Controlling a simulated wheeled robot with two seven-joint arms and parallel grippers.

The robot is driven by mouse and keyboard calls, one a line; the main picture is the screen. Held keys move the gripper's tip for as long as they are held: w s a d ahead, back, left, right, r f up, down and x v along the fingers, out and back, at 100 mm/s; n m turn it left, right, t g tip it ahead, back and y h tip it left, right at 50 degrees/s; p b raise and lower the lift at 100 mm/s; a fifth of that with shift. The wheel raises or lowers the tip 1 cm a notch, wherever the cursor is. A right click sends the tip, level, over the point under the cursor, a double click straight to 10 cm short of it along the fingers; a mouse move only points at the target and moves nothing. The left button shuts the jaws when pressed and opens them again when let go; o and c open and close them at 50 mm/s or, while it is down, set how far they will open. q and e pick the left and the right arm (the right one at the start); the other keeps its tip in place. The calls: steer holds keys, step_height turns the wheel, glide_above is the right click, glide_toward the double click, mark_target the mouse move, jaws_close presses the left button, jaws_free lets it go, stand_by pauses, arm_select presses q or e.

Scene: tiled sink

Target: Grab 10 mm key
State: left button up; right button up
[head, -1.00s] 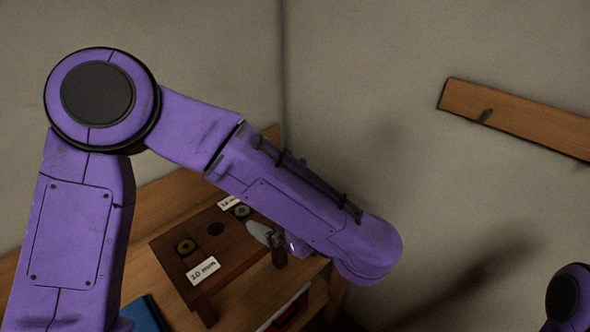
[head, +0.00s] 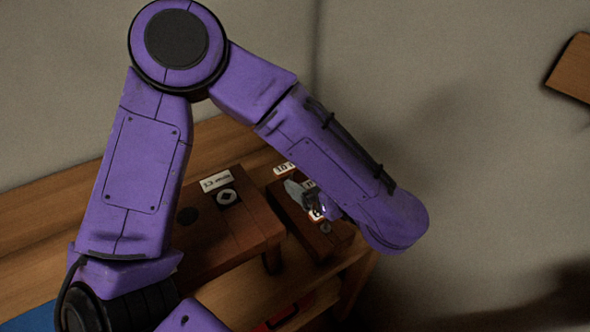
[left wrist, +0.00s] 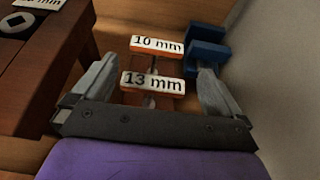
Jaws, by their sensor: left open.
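A small wooden rack (head: 335,240) carries white labels. In the left wrist view, the 10 mm label (left wrist: 157,45) is behind the 13 mm label (left wrist: 153,82). Thin grey pieces show near these labels, but I cannot tell the 10 mm key's shape. My left gripper (left wrist: 157,70) is open and empty, with its fingers either side of the labels. In the head view the left gripper (head: 306,195) is over the rack, partly covered by my forearm. My right gripper is not in view.
A brown wooden stand (head: 250,225) with a 13 mm label (head: 216,181) and a pale round piece (head: 228,197) is left of the rack. A wooden shelf (head: 572,68) is on the wall.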

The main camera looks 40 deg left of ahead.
mark_target(290, 163)
arm_select(q)
steer(key=p+x, duration=0.1)
steer(key=x, duration=0.1)
steer(key=p+x, duration=0.1)
steer(key=x, duration=0.2)
steer(key=p+x, duration=0.1)
steer(key=x, duration=0.1)
steer(key=shift+a+r, duration=0.2)
steer(key=shift+a, duration=0.2)
steer(key=shift+a+f, duration=0.15)
steer(key=shift+a, duration=0.05)
steer(key=shift+d, duration=0.1)
steer(key=c, duration=0.8)
